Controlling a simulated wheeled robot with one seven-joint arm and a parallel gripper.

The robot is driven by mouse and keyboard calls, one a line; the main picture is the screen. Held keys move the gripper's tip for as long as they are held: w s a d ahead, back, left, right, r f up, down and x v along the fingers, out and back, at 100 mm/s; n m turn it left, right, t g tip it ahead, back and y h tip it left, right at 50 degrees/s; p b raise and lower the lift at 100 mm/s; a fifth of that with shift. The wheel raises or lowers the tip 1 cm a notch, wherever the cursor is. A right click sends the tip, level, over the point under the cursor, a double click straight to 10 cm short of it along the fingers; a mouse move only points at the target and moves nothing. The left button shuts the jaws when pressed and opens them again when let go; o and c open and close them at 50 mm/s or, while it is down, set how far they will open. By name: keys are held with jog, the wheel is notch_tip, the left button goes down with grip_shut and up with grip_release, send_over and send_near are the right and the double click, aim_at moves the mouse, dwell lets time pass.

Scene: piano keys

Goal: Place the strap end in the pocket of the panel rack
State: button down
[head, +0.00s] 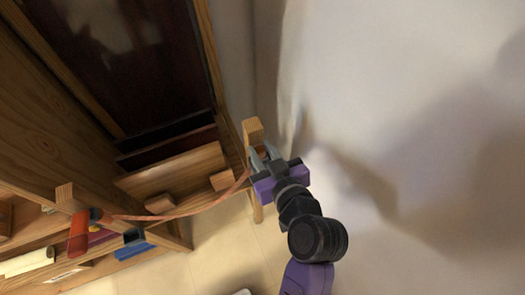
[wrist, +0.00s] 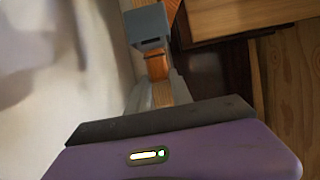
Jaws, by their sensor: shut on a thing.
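The orange-brown strap (head: 190,208) runs in a sagging line from the post on the left to my gripper (head: 262,158) in the head view. My gripper is shut on the strap, close to a wooden post (head: 253,132) of the panel rack. In the wrist view the orange strap end (wrist: 157,68) shows just beyond the grey fingers (wrist: 160,92). A grey block-like piece (wrist: 148,26), which looks like the pocket, sits on the wood right past it. I cannot tell whether the strap end touches it or is inside it.
The rack's dark panel (head: 125,60) stands at the upper left in a wooden frame. A red object (head: 78,235) and a blue one (head: 133,249) lie lower left, with rolled items (head: 28,262) on a shelf. A pale wall (head: 420,90) fills the right side.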

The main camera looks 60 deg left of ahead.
jog(key=shift+f, duration=0.45)
jog(key=shift+f, duration=0.1)
jog(key=c, duration=1.1)
grip_release()
jog(key=shift+c, duration=0.2)
jog(key=shift+r, duration=0.2)
jog(key=w+b+v, duration=0.1)
jog(key=v, duration=1.1)
jog(key=shift+s+b, duration=0.35)
jog(key=shift+s, duration=0.1)
jog(key=shift+f, duration=0.1)
